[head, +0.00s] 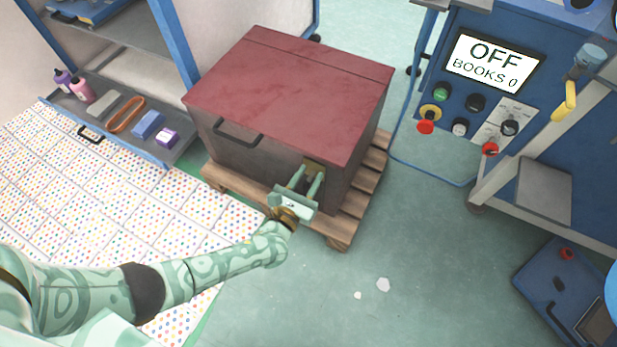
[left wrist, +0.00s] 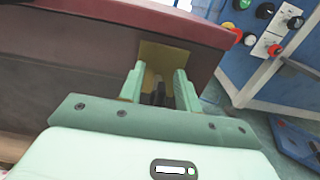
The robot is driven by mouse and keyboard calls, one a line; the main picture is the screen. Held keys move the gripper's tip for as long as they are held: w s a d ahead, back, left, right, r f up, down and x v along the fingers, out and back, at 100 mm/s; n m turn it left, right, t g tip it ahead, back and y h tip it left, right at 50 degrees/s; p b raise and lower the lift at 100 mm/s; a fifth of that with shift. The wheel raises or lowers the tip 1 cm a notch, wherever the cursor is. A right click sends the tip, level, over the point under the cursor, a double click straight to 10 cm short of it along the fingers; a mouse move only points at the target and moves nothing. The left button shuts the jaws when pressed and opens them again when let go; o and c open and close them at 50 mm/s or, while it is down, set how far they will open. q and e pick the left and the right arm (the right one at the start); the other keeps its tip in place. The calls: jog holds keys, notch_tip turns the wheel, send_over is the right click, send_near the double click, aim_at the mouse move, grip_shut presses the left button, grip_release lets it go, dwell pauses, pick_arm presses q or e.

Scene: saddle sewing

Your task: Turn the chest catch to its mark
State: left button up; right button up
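The chest (head: 285,90) has a dark red lid and brown-grey sides, and it stands on a wooden pallet. Its lid is down. The catch (left wrist: 158,88) is a dark piece on a brass-coloured plate (left wrist: 165,58) on the chest's front; the plate also shows in the head view (head: 314,163). My left gripper (head: 309,179) is at the plate, its two fingers on either side of the catch. In the left wrist view the fingers (left wrist: 157,84) stand apart with the catch between them; I cannot tell if they touch it. The mark is not discernible. My right gripper is not in view.
A black handle (head: 238,134) sticks out of the chest's front. The pallet (head: 340,232) juts out below. A blue shelf unit (head: 178,40) stands to the left, a blue machine with an OFF screen (head: 493,62) to the right. Floor in front is mostly clear.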

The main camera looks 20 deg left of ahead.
pick_arm(q)
grip_shut()
